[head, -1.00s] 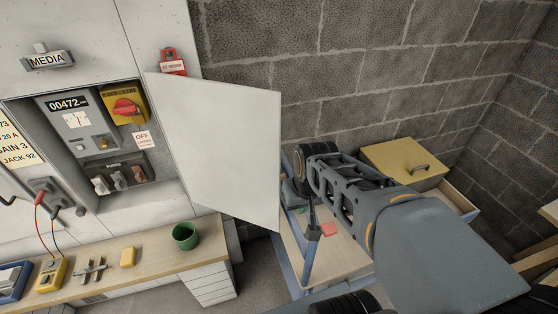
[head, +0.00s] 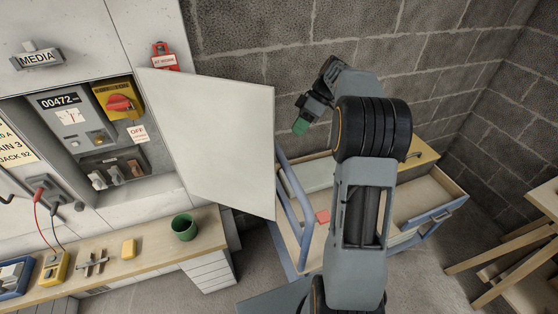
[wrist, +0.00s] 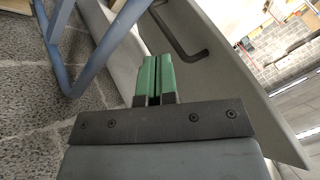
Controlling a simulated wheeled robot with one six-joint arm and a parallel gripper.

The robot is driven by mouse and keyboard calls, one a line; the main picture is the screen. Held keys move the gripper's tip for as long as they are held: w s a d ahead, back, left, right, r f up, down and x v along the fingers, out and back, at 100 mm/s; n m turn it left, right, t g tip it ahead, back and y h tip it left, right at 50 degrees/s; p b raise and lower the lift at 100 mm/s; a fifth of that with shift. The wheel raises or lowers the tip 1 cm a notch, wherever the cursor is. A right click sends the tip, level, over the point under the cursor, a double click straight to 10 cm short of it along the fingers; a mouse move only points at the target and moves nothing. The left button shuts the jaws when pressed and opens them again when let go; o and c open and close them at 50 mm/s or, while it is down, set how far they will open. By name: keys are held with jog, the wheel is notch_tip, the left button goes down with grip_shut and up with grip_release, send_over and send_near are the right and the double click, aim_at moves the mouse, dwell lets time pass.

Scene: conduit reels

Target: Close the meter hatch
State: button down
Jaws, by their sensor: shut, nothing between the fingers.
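The meter hatch (head: 220,140) is a plain white panel. In the head view it stands swung open to the right of the meter recess (head: 95,135), where a meter, a yellow isolator with a red knob and a fuse unit show. My gripper (head: 301,127) has green fingertips and is right of the hatch's free edge, apparently on its outer side. In the wrist view my gripper's fingers (wrist: 153,80) are together and empty. A pale panel with a dark bar handle (wrist: 180,35), seemingly the hatch's outer face, lies just beyond them; contact cannot be told.
A blue-framed cart (head: 295,215) with a red block stands below and right of the hatch. A bench (head: 140,245) with a green cup (head: 184,227) runs under the cabinet. A block wall is behind; a wooden stand (head: 520,240) is at right.

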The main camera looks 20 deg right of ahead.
jog(key=x, duration=0.9)
jog(key=shift+a+p, duration=0.15)
jog(key=shift+p, duration=0.25)
jog(key=shift+s+a+p, duration=0.25)
jog(key=shift+s+a, duration=0.35)
jog(key=shift+s, duration=0.2)
jog(key=shift+s+a+p, duration=0.25)
jog(key=shift+s+a, duration=0.35)
jog(key=shift+s, duration=0.15)
jog(key=shift+a, duration=0.1)
